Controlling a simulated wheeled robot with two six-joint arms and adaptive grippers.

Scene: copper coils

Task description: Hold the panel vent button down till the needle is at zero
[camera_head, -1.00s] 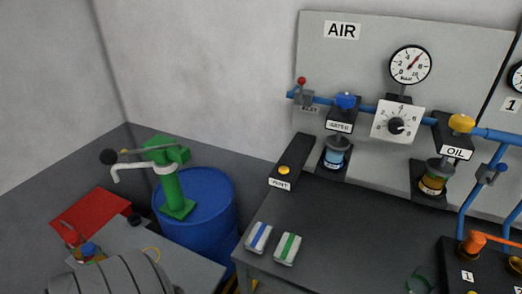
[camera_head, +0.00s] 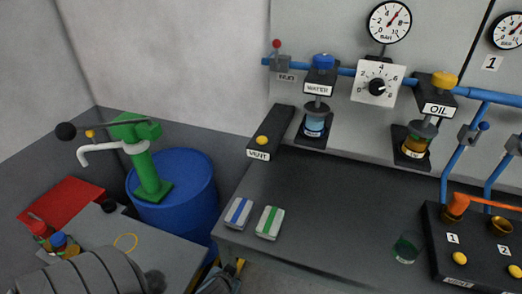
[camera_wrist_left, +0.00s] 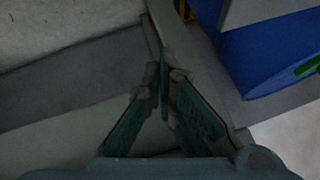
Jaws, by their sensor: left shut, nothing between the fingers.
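The yellow vent button (camera_head: 262,140) sits on a dark block labelled VENT (camera_head: 258,155) at the bench's left back. Nothing touches it. The panel gauge (camera_head: 389,21) shows a red needle pointing to the upper right, well away from zero, around the 6 mark. My left gripper (camera_wrist_left: 164,75) shows in the left wrist view with its fingers shut and empty, over a floor and grey surfaces. It is not on the button. My right gripper is not in view.
A blue drum (camera_head: 190,190) with a green hand pump (camera_head: 145,165) stands left of the bench (camera_head: 320,205). Two small blocks, blue-striped (camera_head: 238,213) and green-striped (camera_head: 270,222), lie near the bench's front edge. The middle of the bench is clear. Water (camera_head: 315,122) and oil (camera_head: 415,146) units stand behind.

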